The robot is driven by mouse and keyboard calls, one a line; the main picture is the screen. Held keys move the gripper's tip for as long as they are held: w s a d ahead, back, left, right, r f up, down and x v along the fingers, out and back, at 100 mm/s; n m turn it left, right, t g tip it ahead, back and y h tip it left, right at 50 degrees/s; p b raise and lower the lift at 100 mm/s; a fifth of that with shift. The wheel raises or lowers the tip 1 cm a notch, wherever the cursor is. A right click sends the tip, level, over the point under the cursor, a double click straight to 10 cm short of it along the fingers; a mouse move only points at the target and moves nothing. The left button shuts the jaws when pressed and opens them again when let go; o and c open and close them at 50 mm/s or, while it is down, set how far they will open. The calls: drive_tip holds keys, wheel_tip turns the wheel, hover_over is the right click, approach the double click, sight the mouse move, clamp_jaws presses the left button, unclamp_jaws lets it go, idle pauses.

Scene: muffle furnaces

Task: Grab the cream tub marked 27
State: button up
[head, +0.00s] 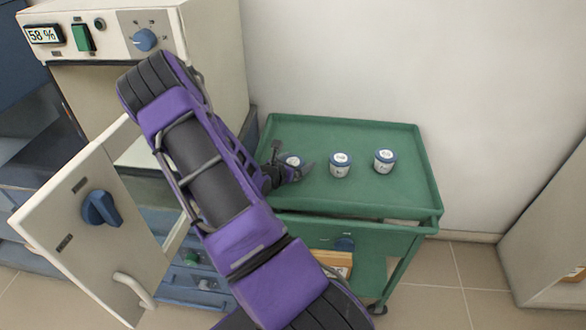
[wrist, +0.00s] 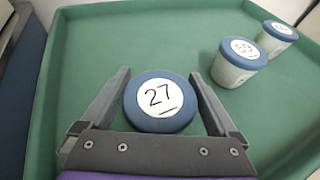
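The cream tub marked 27 has a blue lid with a white label; in the wrist view its lid (wrist: 160,101) sits between my fingers. My gripper (wrist: 160,76) is open around it, a finger on each side, with narrow gaps showing beside the lid. The tub's body is hidden under the lid from above. In the head view my gripper (head: 290,172) is low over the left part of the green tray top, and the tub's lid (head: 292,159) shows partly behind the fingers.
Two similar tubs (head: 340,165) (head: 385,161) stand to the right on the green cart top (head: 410,190), which has a raised rim. A muffle furnace (head: 105,30) with its door (head: 85,225) open stands at left. The cart's far right is clear.

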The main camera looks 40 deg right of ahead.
drive_tip(key=c, duration=1.1)
